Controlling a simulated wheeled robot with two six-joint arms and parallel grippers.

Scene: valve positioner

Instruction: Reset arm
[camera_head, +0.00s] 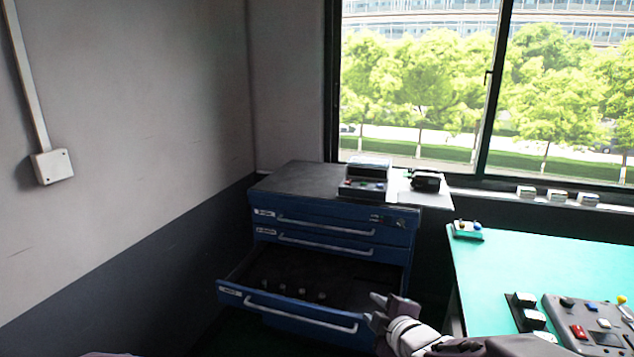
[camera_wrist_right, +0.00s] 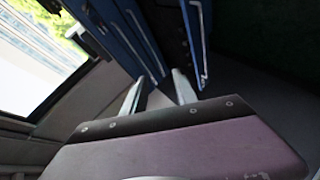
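My right gripper (camera_head: 376,309) is at the lower middle of the head view, by the right front corner of the pulled-out drawer (camera_head: 228,290). Its two fingers are apart, with nothing seen between them in the right wrist view (camera_wrist_right: 160,88). The drawer is the lowest visible one of a blue cabinet (camera_head: 335,212) and has a long pale handle (camera_head: 300,315). I cannot tell whether the fingers touch the drawer. My left gripper is out of view.
Several small dark items (camera_head: 300,291) lie in the drawer. A device (camera_head: 366,179) and a black object (camera_head: 427,180) stand on the cabinet. A green-topped table (camera_head: 500,275) with a control panel (camera_head: 590,325) is at right. A wall is at left.

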